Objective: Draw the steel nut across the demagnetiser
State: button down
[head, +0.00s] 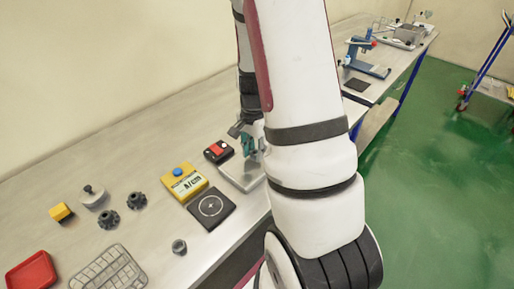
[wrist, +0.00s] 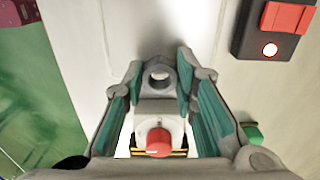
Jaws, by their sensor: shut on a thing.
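My gripper (wrist: 158,80) is shut on the steel nut (wrist: 158,73), a small grey ring with its hole showing between the fingertips in the wrist view. In the head view my gripper (head: 250,150) is at the near end of my arm's reach over a pale metal plate (head: 238,178), which looks like the demagnetiser. The nut cannot be made out there. The wrist view shows a pale surface below the nut; whether they touch, I cannot tell. A black box with a red switch (head: 218,151) stands beside the plate; its light is lit in the wrist view (wrist: 270,48).
A yellow meter (head: 184,182) and a black pad with a white circle (head: 211,207) lie left of the plate. Further left are dark knobbed parts (head: 108,219), a small grey cup-like piece (head: 179,247), a grey compartment tray (head: 108,270) and a red tray (head: 31,272).

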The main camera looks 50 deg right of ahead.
jog(key=shift+a+p, duration=0.6)
jog(key=shift+a, duration=5.45)
jog(key=shift+a+r+p, duration=0.3)
jog(key=shift+r+p, duration=0.05)
jog(key=shift+r, duration=0.15)
jog(key=shift+a+r+p, duration=0.3)
jog(key=shift+r+p, duration=0.05)
jog(key=shift+r, duration=0.15)
jog(key=shift+r+p, duration=1.15)
jog(key=shift+r, duration=0.8)
